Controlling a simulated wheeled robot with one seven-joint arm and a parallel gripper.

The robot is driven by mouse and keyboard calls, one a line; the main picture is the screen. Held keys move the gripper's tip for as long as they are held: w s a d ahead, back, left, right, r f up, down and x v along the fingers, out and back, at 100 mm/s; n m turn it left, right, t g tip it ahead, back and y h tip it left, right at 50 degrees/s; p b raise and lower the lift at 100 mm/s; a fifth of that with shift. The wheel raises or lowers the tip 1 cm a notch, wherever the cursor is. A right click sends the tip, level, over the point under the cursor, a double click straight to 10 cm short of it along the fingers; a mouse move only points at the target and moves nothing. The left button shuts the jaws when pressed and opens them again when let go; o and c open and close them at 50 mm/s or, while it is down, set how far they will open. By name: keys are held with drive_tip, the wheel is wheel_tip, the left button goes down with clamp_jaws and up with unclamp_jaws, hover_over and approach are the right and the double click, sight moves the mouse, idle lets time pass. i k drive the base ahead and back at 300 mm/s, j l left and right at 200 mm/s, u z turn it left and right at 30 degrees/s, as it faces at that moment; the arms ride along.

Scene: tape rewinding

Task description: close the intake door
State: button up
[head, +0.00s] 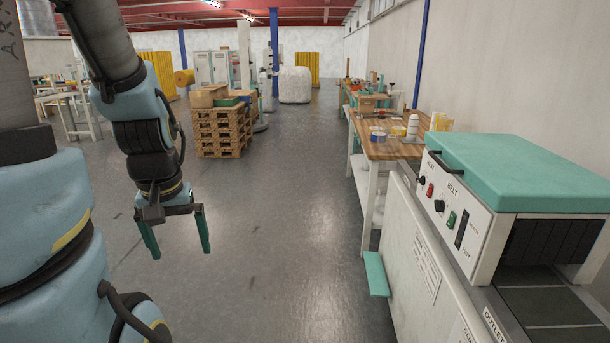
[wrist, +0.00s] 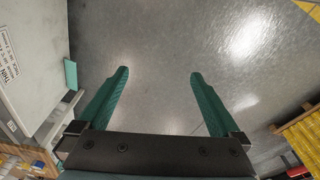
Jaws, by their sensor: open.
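The machine with a teal lid (head: 525,165) stands at the right in the head view, its white control panel (head: 452,210) facing left. Black strips (head: 555,240) hang over an opening at its end, near an "OUTLET" label (head: 494,325). A teal flap (head: 376,273) sticks out low from the machine's white side panel (head: 425,260); a teal piece (wrist: 70,73) also shows in the wrist view. I cannot tell which part is the intake door. My gripper (head: 180,252) is open and empty over the floor, left of the machine. Both fingers (wrist: 159,73) show in the wrist view.
A wooden workbench (head: 385,148) with bottles and tape stands beyond the machine along the right wall. Stacked pallets (head: 222,130) with boxes stand at the back. The grey floor (head: 285,235) between my arm and the machine is clear.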

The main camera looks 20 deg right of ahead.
sight(377, 282)
drive_tip(key=z, duration=1.6)
